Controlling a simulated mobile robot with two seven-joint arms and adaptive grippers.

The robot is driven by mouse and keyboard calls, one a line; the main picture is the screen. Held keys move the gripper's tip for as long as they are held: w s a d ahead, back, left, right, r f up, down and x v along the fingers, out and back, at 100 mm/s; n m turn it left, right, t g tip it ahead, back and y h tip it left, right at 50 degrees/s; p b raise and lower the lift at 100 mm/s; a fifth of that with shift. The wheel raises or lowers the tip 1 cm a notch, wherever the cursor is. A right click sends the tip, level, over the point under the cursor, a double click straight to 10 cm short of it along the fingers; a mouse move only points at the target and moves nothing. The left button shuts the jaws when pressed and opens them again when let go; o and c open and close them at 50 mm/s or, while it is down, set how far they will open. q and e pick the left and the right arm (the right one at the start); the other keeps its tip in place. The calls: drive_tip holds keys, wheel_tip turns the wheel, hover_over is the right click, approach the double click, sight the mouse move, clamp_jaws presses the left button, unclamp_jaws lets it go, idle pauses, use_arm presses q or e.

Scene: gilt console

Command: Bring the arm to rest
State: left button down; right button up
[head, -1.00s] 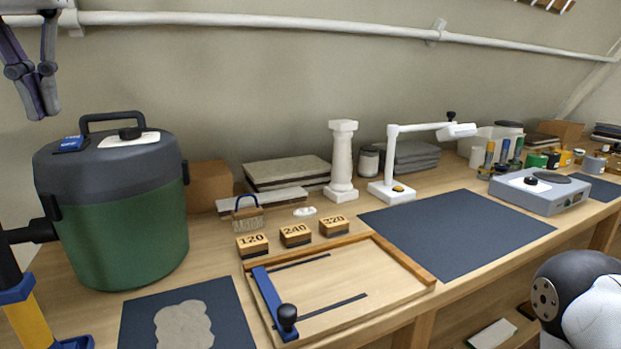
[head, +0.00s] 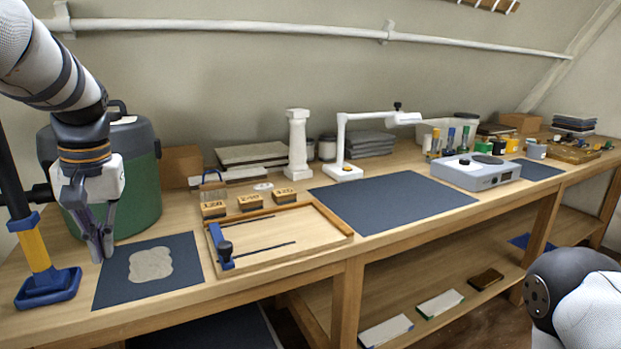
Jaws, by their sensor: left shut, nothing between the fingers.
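My left arm comes in from the upper left in the head view. Its gripper (head: 103,245) points down with its fingers together and empty. The fingertips show in front of the green canister (head: 140,195), by the left edge of a dark mat (head: 180,289) with a pale irregular patch (head: 151,264) on it. Whether the tips touch anything is unclear. Part of my right arm shows at the lower right; its gripper is out of view.
A blue-footed stand (head: 48,287) is just left of the gripper. Sanding blocks (head: 250,202) and a wooden tray (head: 290,255) lie to the right. A white lamp (head: 345,172) and a white column (head: 297,145) stand behind. The large dark mat (head: 390,204) is bare.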

use_arm(q)
drive_tip(key=s+d+f+m, duration=0.1)
drive_tip(key=s+f, duration=0.3)
drive_tip(key=f, duration=0.5)
drive_tip(key=s+d+f+g, duration=0.1)
drive_tip(key=s+f, duration=0.3)
drive_tip(key=f, duration=0.5)
drive_tip(key=s+d+f+m, duration=0.1)
drive_tip(key=s+f, duration=0.3)
drive_tip(key=f, duration=0.5)
drive_tip(key=s+d+f+m, duration=0.1)
drive_tip(key=s+d+f, duration=0.1)
drive_tip(key=s, duration=0.6)
drive_tip(key=s+d+f+h, duration=0.1)
drive_tip(key=s+d+f, duration=0.2)
drive_tip(key=s, duration=0.5)
drive_tip(key=s+d+f+m, duration=0.1)
drive_tip(key=s+d+f, duration=0.2)
drive_tip(key=s, duration=0.6)
drive_tip(key=shift+d+f+m+g, duration=0.25)
drive_tip(key=shift+d+m+g, duration=0.05)
drive_tip(key=shift+d, duration=0.7)
use_arm(e)
drive_tip(key=shift+s+d, duration=0.25)
drive_tip(key=shift+s, duration=0.1)
use_arm(q)
drive_tip(key=shift+s+a, duration=0.1)
use_arm(e)
drive_tip(key=shift+w, duration=0.1)
